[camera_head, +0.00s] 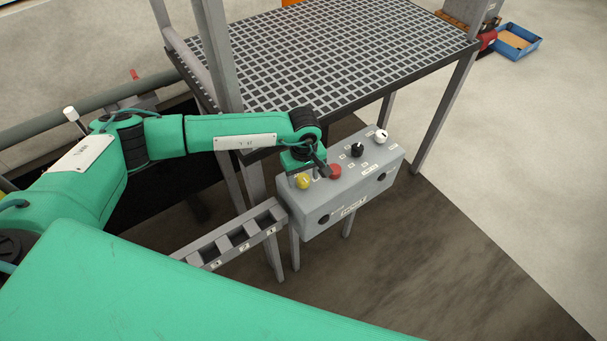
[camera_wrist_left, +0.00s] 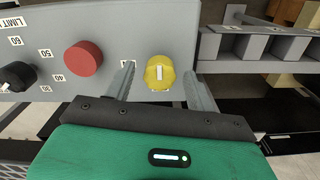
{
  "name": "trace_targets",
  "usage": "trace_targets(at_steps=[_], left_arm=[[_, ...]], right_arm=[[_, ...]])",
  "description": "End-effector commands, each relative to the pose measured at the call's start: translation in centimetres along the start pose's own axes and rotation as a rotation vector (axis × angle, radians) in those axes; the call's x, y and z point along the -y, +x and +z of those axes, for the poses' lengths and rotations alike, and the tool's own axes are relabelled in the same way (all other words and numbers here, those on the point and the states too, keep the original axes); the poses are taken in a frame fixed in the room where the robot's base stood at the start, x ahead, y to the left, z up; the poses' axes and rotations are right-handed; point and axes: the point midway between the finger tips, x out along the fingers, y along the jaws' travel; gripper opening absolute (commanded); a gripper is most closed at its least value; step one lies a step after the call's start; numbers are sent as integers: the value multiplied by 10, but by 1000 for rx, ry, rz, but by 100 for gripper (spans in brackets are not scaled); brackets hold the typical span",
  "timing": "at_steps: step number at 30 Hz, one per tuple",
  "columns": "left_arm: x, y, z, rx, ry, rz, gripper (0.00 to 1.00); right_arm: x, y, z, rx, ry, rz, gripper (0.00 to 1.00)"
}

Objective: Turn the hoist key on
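A grey control box (camera_head: 345,195) stands on legs beside the grating platform. On its top are a yellow knob (camera_head: 303,182), a red button (camera_head: 334,171), a black knob (camera_head: 357,150) and a white knob (camera_head: 381,136). I cannot read which one is labelled as the hoist key. My left gripper (camera_head: 311,174) is over the yellow knob end of the box. In the left wrist view, the left gripper (camera_wrist_left: 159,75) is open, one finger on each side of the yellow knob (camera_wrist_left: 160,66), with gaps between. The knob's white mark points along the fingers. My right gripper is not in view.
The red button (camera_wrist_left: 83,58) sits beside one finger. A grey slotted rack (camera_head: 232,240) joins the box's left side. The grating platform (camera_head: 320,50) and its posts stand close behind the arm. A blue tray (camera_head: 517,42) lies far off on the floor.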

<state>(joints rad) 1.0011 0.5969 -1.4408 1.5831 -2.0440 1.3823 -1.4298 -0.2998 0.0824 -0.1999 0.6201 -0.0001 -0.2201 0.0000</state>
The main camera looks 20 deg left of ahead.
Motion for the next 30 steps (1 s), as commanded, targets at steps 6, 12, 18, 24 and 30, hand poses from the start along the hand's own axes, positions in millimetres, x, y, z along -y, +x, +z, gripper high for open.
trace_targets(at_steps=[6,12,18,24,30], left_arm=[[0,0,0,0,0,0,14],[0,0,0,0,-5,1,12],[0,2,0,-1,-58,0,12],[-1,4,0,-2,-184,1,12],[-1,5,-1,-2,-364,1,12]], right_arm=[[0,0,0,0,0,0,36],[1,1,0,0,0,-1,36],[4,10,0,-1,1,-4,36],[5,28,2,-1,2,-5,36],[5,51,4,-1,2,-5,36]])
